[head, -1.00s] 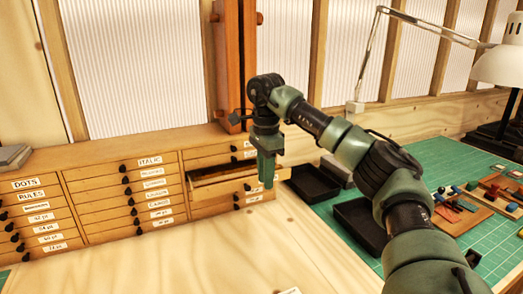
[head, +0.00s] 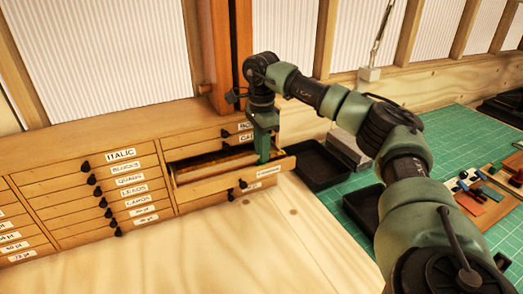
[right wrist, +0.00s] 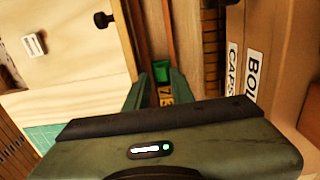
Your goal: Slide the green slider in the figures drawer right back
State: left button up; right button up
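The figures drawer (head: 215,187) stands pulled open in the right column of the cabinet, its inside partly visible. My right gripper (head: 263,158) points down into the drawer's right end, behind its front panel. In the right wrist view, the green slider (right wrist: 162,69) is a small green block in a narrow channel between wooden strips. My right gripper's fingers (right wrist: 161,84) are apart, one to each side of the channel, with the slider showing between them near their tips. I cannot tell whether they touch it. Yellow figures show beside the slider. My left gripper is out of view.
Shut drawers with black knobs fill the cabinet (head: 120,150). A black tray (head: 318,165) lies just right of the open drawer. A green cutting mat (head: 455,145) with small tools is farther right. The wooden bench top (head: 230,240) in front is clear.

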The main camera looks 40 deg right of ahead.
jog(key=shift+w+d+f, duration=0.15)
jog(key=shift+f, duration=0.9)
grip_shut()
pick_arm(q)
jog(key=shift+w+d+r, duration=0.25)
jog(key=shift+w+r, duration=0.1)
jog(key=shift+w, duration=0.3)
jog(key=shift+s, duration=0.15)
